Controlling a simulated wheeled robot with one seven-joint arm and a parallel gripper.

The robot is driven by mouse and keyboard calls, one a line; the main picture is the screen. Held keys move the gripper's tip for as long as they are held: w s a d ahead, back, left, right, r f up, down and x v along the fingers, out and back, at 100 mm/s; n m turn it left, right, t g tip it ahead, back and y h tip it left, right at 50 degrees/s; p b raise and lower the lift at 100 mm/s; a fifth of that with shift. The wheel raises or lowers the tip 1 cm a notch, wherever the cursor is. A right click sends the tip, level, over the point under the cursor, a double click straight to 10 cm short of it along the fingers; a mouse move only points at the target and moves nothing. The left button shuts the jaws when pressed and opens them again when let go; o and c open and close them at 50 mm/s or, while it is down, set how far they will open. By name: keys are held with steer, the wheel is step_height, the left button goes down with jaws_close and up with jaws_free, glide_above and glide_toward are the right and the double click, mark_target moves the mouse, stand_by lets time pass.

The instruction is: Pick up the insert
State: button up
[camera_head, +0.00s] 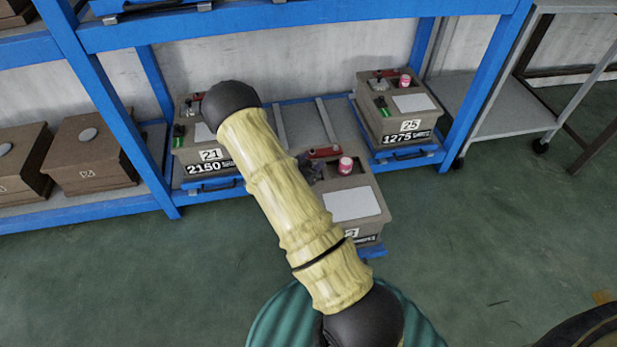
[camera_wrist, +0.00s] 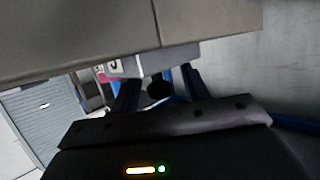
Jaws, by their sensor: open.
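I cannot pick out the insert with certainty. A middle brown box (camera_head: 372,190) juts out from the shelf; on it are a dark metal part (camera_head: 309,170), a red tool (camera_head: 322,153), a pink-and-white cup (camera_head: 346,165) and a white plate (camera_head: 352,204). My yellow-sleeved arm hides its left side. In the wrist view my gripper (camera_wrist: 157,90) is open, its two dark fingers apart. A small dark rounded thing (camera_wrist: 159,87) shows between them; I cannot tell what it is or whether it touches them. My gripper cannot be made out in the head view.
Blue shelving (camera_head: 290,30) stands behind, with box 21 (camera_head: 203,155) at left and box 25 (camera_head: 398,110) at right. A grey wheeled table (camera_head: 480,100) stands at right. The green floor (camera_head: 130,280) is clear at left. A large grey-brown surface (camera_wrist: 100,35) fills the wrist view's top.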

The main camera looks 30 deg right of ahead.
mark_target(310, 162)
stand_by(0.5)
jaws_close()
steer(key=shift+w, duration=0.1)
step_height(310, 162, up, 10)
steer(key=p, duration=0.5)
stand_by(0.5)
